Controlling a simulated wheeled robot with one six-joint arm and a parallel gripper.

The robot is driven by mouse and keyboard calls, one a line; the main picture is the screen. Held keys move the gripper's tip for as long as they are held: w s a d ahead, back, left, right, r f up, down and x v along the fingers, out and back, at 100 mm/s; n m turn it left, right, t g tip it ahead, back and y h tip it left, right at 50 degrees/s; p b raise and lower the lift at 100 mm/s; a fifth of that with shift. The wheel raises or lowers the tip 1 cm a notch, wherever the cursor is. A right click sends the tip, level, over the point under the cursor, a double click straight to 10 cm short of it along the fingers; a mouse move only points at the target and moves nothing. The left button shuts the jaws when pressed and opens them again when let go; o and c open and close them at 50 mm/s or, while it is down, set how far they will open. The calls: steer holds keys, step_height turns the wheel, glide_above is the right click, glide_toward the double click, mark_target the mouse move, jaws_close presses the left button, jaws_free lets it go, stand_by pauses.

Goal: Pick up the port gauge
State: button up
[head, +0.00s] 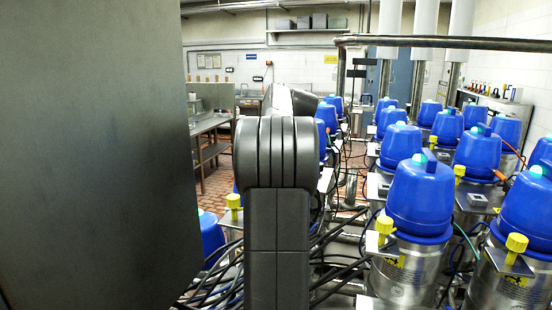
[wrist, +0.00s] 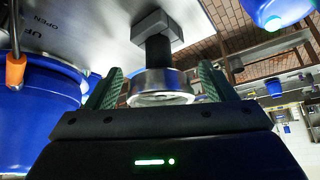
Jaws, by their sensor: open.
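In the wrist view, my gripper (wrist: 160,84) is open, with one green-padded finger on each side of a round silver metal piece. This piece, which may be the port gauge (wrist: 160,82), has a black neck leading to a grey block on a metal plate (wrist: 100,22). It sits between the fingers; I cannot tell whether either finger touches it. The plate has lettering that includes "OPEN". In the head view my arm hides what lies behind it, and my gripper does not show.
A blue housing (wrist: 40,110) with an orange-handled part (wrist: 15,68) is close to my gripper's left in the wrist view. In the head view, rows of blue-capped valves (head: 420,195) with yellow knobs fill the right. Black cables (head: 335,265) run between them. A bench (head: 208,130) stands at the left.

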steer(key=shift+w+a+f, duration=0.1)
steer(key=shift+f, duration=0.15)
steer(key=c, duration=1.1)
steer(key=shift+r, duration=0.1)
